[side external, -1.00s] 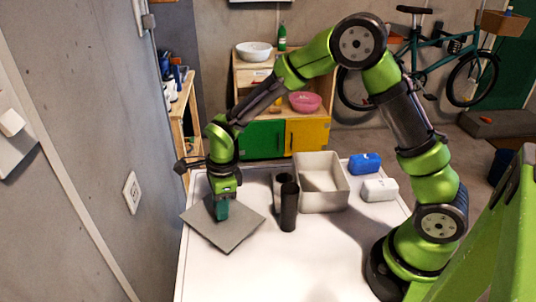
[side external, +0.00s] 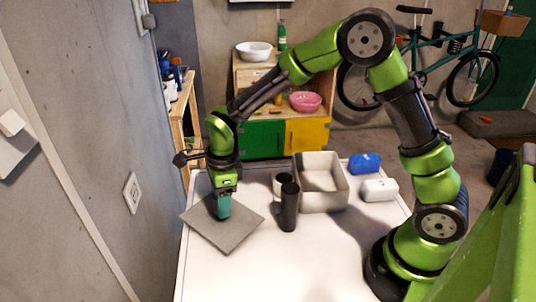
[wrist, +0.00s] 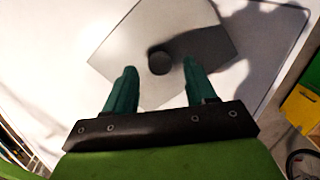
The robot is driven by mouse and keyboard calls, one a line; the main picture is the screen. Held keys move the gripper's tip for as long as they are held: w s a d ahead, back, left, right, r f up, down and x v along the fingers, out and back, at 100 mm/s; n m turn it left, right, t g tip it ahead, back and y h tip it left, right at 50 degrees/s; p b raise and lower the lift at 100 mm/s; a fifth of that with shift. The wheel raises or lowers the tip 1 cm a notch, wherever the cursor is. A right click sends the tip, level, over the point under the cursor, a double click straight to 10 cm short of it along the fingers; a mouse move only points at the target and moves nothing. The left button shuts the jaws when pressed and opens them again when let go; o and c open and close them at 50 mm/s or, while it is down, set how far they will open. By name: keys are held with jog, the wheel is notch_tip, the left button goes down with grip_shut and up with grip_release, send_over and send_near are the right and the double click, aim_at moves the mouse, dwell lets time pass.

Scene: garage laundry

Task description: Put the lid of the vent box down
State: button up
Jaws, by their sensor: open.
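The lid is a flat grey square plate (side external: 237,232) lying on the white table, its left corner close to the table's left edge. In the wrist view the lid (wrist: 205,45) has a round dark knob (wrist: 160,63) at its middle. My gripper (side external: 223,216) points down over the lid. In the wrist view the teal fingers (wrist: 160,68) are apart, with the knob showing between their tips and no finger seen touching it. In the side view the fingers hide the knob. An open light grey box (side external: 322,200), likely the vent box, stands to the right, without a lid on it.
A dark cylinder (side external: 289,208) stands between lid and box, with a lighter cup (side external: 279,185) behind it. A blue pack (side external: 364,164) and a white pack (side external: 380,190) lie right of the box. The wall (side external: 110,150) is close on the left. The front table is clear.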

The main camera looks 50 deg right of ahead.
notch_tip(320, 180, up, 10)
jog(key=d, duration=0.1)
jog(key=s+d+r+n+t, duration=0.3)
jog(key=s+d+r+n, duration=0.1)
jog(key=s+n, duration=0.5)
jog(key=s+d+r+n+t, duration=0.3)
jog(key=s+d+r+n, duration=0.1)
jog(key=s+n, duration=0.5)
jog(key=shift+s+r+n+y, duration=0.4)
jog(key=shift+r+n, duration=0.3)
jog(key=shift+n, duration=0.4)
